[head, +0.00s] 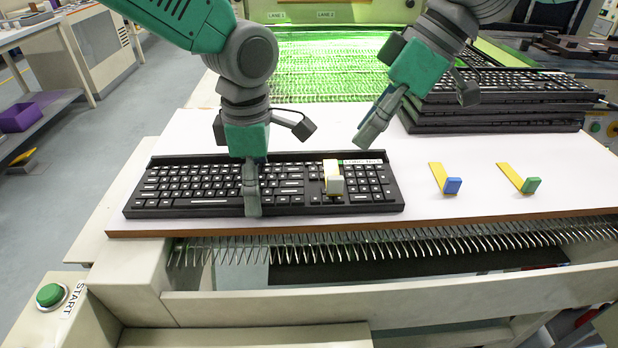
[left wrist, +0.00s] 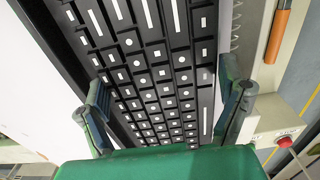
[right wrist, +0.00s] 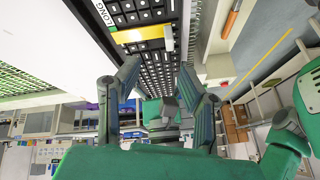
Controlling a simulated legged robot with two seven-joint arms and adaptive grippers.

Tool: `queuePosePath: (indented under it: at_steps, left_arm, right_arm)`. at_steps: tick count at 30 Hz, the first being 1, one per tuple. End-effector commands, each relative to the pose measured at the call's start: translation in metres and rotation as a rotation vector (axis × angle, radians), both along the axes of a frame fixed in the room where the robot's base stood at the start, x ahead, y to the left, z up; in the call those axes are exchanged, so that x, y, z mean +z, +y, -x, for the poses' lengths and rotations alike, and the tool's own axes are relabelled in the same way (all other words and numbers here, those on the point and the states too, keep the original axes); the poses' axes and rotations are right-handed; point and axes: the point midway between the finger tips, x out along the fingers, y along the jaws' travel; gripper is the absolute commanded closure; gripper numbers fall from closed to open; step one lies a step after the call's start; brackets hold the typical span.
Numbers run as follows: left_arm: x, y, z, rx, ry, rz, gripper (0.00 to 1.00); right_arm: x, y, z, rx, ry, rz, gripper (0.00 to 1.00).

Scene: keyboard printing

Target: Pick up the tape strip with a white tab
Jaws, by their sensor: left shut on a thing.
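The tape strip with a white tab (head: 334,183) lies across the keys on the right part of a black keyboard (head: 172,210). Its yellow band and white tab also show in the right wrist view (right wrist: 141,34). My left gripper (head: 252,185) is shut on the keyboard, one finger at its front edge; the left wrist view shows the fingers on both sides of the keyboard (left wrist: 165,90). My right gripper (head: 368,134) is above and just right of the strip, tilted down to the left. Its fingers (right wrist: 158,75) are apart with nothing between them.
Yellow strips with a blue tab (head: 453,186) and a green tab (head: 531,185) lie on the white table (head: 480,160) at right. A stack of keyboards (head: 500,117) stands behind them. A green START button (head: 50,295) is at lower left. The table's front edge is close to the keyboard.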

Motion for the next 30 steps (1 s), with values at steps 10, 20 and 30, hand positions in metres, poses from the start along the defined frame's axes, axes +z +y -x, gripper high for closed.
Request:
queuePosePath:
  at_steps: [10,20,30]
  left_arm:
    - [0.000,0.006,0.000,0.001,0.001,0.004,0.64]
    - [-0.001,0.001,0.000,0.001,0.002,0.000,0.64]
    - [-0.001,0.003,0.000,0.000,0.003,0.000,0.64]
  right_arm:
    - [0.006,0.001,0.005,-0.733,0.423,0.049,0.65]
    - [0.013,-0.009,0.007,-1.438,0.844,0.086,0.65]
    - [0.021,-0.011,0.008,-2.102,1.250,0.131,0.65]
